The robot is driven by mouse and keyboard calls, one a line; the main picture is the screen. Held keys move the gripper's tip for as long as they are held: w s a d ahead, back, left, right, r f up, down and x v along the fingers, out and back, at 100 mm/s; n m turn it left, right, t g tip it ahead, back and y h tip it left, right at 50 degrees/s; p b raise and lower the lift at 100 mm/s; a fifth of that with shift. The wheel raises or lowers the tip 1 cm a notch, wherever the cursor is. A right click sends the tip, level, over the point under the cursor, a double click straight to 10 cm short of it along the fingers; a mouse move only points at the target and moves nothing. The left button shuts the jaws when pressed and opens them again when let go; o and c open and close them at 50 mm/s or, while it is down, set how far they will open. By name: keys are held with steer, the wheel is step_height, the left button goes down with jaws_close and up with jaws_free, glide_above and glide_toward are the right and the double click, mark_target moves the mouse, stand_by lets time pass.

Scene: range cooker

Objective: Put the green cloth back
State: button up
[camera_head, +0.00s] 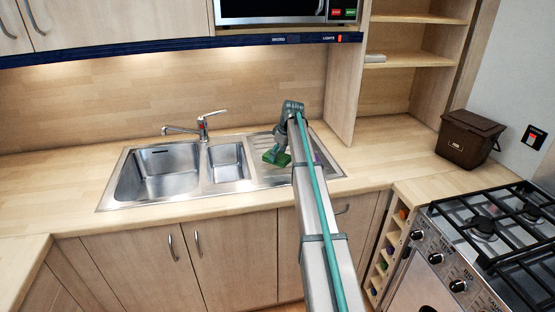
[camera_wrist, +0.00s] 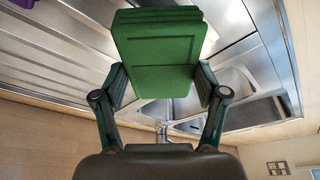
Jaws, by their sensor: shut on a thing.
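The green cloth (camera_head: 276,158) is folded into a thick block and shows just above the sink's ribbed draining board (camera_head: 262,177) in the head view. In the wrist view the cloth (camera_wrist: 158,45) fills the space between the fingers. My gripper (camera_head: 279,150) is shut on the cloth, with one finger on each side of it (camera_wrist: 160,82). I cannot tell whether the cloth touches the draining board. A purple thing (camera_head: 318,158) lies on the draining board, partly hidden by my arm; it also shows at the top left corner of the wrist view (camera_wrist: 36,3).
The steel sink bowls (camera_head: 160,175) and the tap (camera_head: 202,127) are left of my gripper. A wooden side panel (camera_head: 343,95) and open shelves (camera_head: 405,60) stand to the right. A brown bin (camera_head: 467,140) and the cooker (camera_head: 480,235) are further right. Worktop left of the sink is clear.

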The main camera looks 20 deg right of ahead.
mark_target(279, 155)
steer(key=shift+w+f, duration=0.2)
steer(key=shift+w+d+f+p, duration=0.15)
steer(key=shift+f+p, duration=0.4)
steer(key=shift+f, duration=1.25)
steer(key=shift+f, duration=0.15)
steer(key=o, duration=1)
steer(key=b+v, duration=0.3)
steer(key=v, duration=0.9)
